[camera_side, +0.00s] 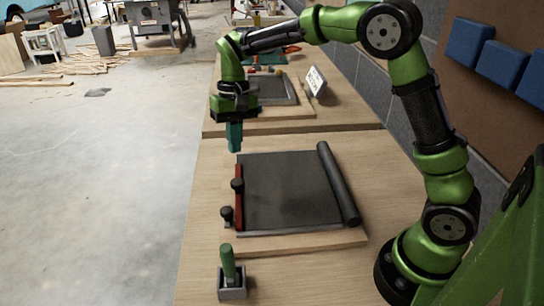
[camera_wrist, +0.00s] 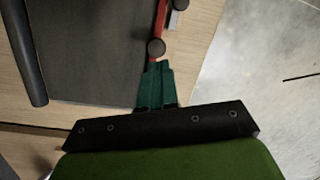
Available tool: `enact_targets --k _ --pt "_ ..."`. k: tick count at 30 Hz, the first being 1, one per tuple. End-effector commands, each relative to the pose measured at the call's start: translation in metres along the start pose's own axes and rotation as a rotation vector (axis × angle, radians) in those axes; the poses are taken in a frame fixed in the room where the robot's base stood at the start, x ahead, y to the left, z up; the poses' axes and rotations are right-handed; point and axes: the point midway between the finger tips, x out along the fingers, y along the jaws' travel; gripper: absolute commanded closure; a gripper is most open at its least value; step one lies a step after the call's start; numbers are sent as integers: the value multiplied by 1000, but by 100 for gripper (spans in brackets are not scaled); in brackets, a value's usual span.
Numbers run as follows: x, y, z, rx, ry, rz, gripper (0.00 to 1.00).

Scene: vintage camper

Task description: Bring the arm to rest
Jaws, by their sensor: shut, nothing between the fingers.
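My green arm reaches over the near wooden table from the right in the side view. My gripper (camera_side: 235,146) points down and hangs above the table, near the far left corner of a dark mat board. Its teal fingers are together with nothing between them. In the wrist view my gripper (camera_wrist: 155,72) also shows as closed teal fingers, with the tip close to a dark round knob in the picture. I cannot tell the exact height above the table.
The dark mat (camera_side: 290,190) lies on a wooden board with a roller (camera_side: 338,183) at its right. A red bar (camera_side: 239,195) with dark knobs runs along its left. A green-handled tool (camera_side: 228,262) stands in a small grey holder in front. A second table stands behind.

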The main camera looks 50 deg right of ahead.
Motion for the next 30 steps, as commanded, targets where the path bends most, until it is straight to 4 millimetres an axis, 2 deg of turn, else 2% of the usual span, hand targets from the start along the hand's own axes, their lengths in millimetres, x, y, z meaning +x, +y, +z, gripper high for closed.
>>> enact_targets --k 1,3,9,18,24,27,30 --pt "-12 7 15 -14 43 -22 100" --pt "-23 17 33 -33 103 -50 100" --pt "-45 46 90 -72 279 -129 100" --pt "-48 88 168 -93 521 -233 100" --pt "-52 100 194 -94 608 -274 100" --pt "-59 100 196 -97 635 -284 100" --pt "-51 100 192 -91 600 -270 100"
